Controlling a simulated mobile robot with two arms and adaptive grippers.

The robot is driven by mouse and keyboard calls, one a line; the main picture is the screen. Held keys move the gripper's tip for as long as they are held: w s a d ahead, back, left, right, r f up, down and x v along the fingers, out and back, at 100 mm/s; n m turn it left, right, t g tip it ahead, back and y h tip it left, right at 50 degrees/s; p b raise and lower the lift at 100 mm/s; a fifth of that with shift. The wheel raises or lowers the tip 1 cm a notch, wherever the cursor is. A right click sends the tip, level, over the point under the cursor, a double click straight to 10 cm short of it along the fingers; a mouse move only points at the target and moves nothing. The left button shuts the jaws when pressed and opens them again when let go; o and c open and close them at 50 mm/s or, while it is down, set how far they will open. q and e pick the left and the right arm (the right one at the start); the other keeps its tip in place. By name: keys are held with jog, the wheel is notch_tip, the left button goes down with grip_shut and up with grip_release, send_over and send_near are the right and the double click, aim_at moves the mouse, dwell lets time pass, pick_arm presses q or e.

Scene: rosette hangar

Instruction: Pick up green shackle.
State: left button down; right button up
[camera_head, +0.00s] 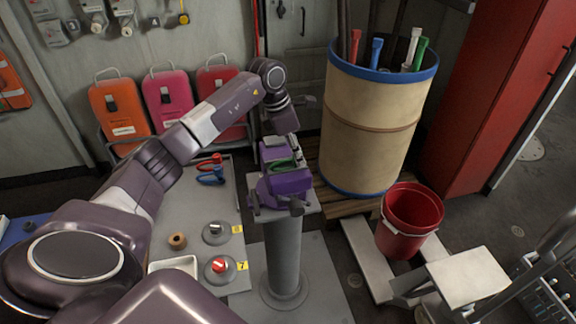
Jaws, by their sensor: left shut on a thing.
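The green shackle (283,164) shows as a small green curve at the top of the purple vise (284,188), which stands on a grey pedestal. My left gripper (287,152) reaches down from above to the vise top and is shut on the green shackle. The fingers hide part of the shackle, and I cannot tell whether it still touches the vise. A red shackle (209,163) and a blue shackle (211,177) lie on the grey table to the left. My right gripper is not in view.
A large tan barrel (370,130) with tools stands behind right, with a red bucket (411,220) in front. Orange, pink and red cases stand behind.

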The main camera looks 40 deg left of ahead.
pick_arm(q)
jog(key=shift+r, duration=0.2)
jog(key=shift+r+p, duration=2.7)
jog(key=shift+r, duration=1.45)
jog(key=shift+f, duration=0.1)
